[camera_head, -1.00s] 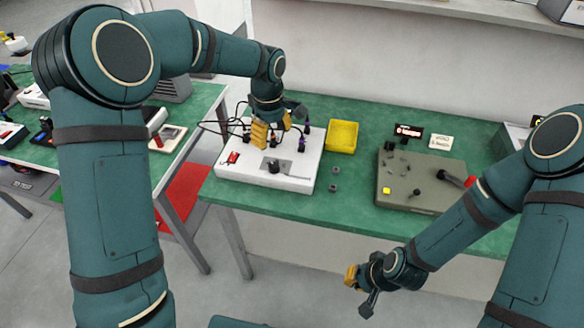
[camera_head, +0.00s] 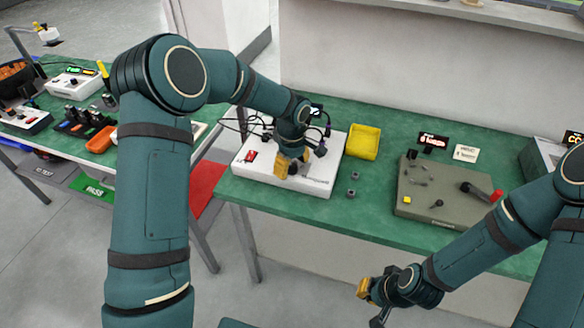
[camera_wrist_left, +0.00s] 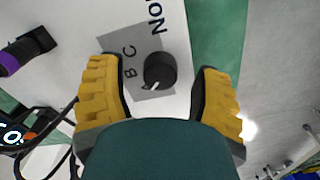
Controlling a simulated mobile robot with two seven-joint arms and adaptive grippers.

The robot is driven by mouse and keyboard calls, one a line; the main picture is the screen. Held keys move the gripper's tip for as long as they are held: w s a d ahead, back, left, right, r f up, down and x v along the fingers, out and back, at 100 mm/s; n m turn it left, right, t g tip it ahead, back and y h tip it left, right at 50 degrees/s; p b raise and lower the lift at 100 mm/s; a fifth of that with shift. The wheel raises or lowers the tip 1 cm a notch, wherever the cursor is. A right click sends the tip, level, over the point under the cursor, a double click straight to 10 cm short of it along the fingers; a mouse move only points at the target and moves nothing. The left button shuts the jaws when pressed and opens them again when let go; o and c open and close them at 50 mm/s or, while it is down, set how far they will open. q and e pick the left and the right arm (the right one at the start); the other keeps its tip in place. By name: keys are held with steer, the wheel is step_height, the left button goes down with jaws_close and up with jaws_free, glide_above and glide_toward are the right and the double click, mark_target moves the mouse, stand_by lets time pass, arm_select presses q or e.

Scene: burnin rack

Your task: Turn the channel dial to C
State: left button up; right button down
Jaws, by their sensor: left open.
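The channel dial is a round black knob (camera_wrist_left: 160,72) with a white pointer mark, on a grey plate (camera_wrist_left: 152,48) lettered B and C. The mark points to the lower left in the left wrist view, away from the C. The plate is on the white box (camera_head: 263,179). My left gripper (camera_head: 290,166) is open above the front of this box. In the left wrist view its yellow-padded fingers (camera_wrist_left: 158,88) are on either side of the dial, apart from it. The head view mostly hides the dial. My right gripper (camera_head: 374,300) hangs in front of the bench; its opening is unclear.
Black cables (camera_head: 236,122) run behind the white box. A yellow bin (camera_head: 364,141) and small grey knobs (camera_head: 352,184) are to its right. A grey-olive panel (camera_head: 422,202) with a lever lies further right. Green bench top (camera_head: 381,171) is free between them.

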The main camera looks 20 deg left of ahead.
arm_select(q)
steer(key=shift+f, duration=0.3)
jaws_close()
